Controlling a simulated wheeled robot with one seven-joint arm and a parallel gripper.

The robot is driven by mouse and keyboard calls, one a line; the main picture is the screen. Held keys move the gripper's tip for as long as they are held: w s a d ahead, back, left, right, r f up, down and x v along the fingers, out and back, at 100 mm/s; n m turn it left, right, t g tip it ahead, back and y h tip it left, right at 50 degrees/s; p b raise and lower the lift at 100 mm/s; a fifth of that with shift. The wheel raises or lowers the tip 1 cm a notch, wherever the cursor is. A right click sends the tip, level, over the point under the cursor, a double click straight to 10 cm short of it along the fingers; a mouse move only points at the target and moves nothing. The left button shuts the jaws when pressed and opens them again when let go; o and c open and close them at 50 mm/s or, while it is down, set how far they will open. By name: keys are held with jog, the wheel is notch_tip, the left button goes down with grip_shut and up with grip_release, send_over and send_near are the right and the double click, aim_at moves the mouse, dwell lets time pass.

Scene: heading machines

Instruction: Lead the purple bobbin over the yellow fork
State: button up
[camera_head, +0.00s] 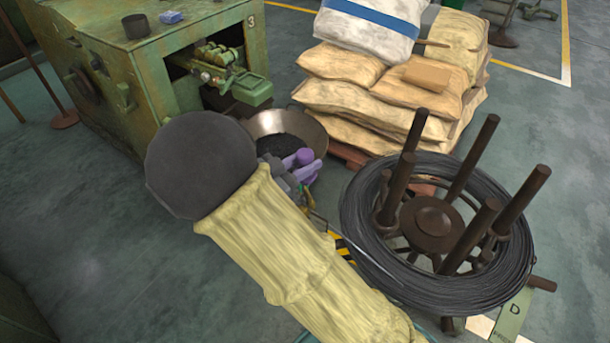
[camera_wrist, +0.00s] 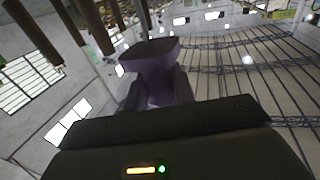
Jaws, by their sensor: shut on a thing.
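The purple bobbin (camera_head: 301,158) shows in the head view just beyond my arm, in front of the metal bowl. In the wrist view the bobbin (camera_wrist: 152,58) stands out between the two dark fingers, with its wide flared end away from me. My gripper (camera_wrist: 160,92) is shut on it. In the head view my gripper (camera_head: 291,179) is mostly hidden behind my sleeved arm. I cannot make out the yellow fork for sure in either view; my arm covers part of the floor near the bobbin.
A wire coil (camera_head: 368,255) on a stand with upright brown posts is at the right. A metal bowl (camera_head: 312,133) of dark pieces stands behind the bobbin. A green machine (camera_head: 110,75) is at the left, and stacked sacks (camera_head: 370,105) are at the back. Floor at the left is clear.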

aim_at(305, 182)
jog(key=s+p, duration=0.2)
jog(key=s, duration=0.3)
jog(key=shift+a+r, duration=0.1)
grip_shut()
jog(key=shift+s, duration=0.2)
jog(key=shift+w+f, duration=0.15)
jog(key=shift+f, duration=0.05)
jog(key=shift+w+a+f+b, duration=0.2)
jog(key=shift+w+f+b, duration=0.3)
jog(key=shift+w, duration=0.3)
jog(key=shift+w+a+f+b, duration=0.3)
jog(key=shift+w+b, duration=0.2)
jog(key=shift+w, duration=0.25)
jog(key=shift+w+a+f+b, duration=0.15)
jog(key=shift+w+f+b, duration=0.35)
jog(key=shift+w, duration=0.3)
jog(key=shift+w+a+r+p, duration=0.1)
jog(key=shift+w+r+p, duration=0.15)
jog(key=shift+w+p, duration=0.1)
jog(key=w+a+r+p, duration=0.1)
jog(key=w+a+p, duration=0.1)
jog(key=w, duration=0.6)
jog(key=shift+p, duration=0.65)
